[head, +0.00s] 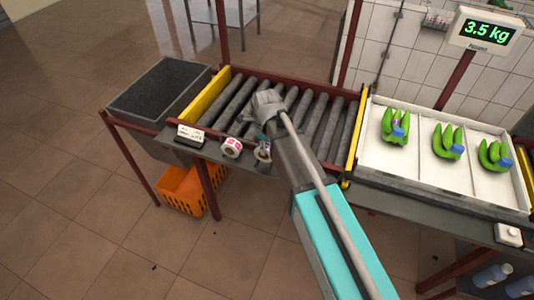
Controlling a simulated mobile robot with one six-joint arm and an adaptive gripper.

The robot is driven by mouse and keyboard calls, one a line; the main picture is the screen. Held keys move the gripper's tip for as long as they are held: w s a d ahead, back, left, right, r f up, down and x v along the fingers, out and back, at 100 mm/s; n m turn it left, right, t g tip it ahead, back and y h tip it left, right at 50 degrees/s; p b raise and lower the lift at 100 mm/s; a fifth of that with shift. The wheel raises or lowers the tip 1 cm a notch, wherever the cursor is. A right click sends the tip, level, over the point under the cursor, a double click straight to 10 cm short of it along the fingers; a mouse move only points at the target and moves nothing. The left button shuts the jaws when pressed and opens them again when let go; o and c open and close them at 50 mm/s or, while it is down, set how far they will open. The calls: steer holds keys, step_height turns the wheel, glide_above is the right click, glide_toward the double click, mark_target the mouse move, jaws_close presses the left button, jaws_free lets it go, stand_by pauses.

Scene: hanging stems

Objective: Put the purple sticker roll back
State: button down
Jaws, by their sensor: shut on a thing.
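A white sticker roll with purple marks, which I take as the purple sticker roll (263,153), is at the front edge of the roller table. My gripper (265,142) is just above it and shut on it. The fingers are small and partly hidden by my arm. I cannot tell whether the roll touches the ledge. A second sticker roll (231,148), white with a pinkish-red face, sits just to the left on the front ledge.
A small labelled box (190,135) stands left of the rolls. A grey bin (160,90) is at the left end of the rollers (310,122). A white tray (425,173) with green banana bunches lies right, under a scale display (486,31) reading 3.5 kg. An orange crate (181,190) is below.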

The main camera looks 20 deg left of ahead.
steer(key=shift+w+a+f+b, duration=0.15)
steer(key=shift+a+f+b, duration=0.15)
steer(key=shift+f, duration=0.25)
steer(key=shift+d+f+b, duration=0.15)
steer(key=shift+f+b, duration=1.05)
steer(key=shift+b, duration=0.05)
steer(key=shift+f, duration=0.1)
steer(key=shift+c, duration=1.3)
jaws_free()
step_height(320, 180, up, 12)
steer(key=p, duration=1.2)
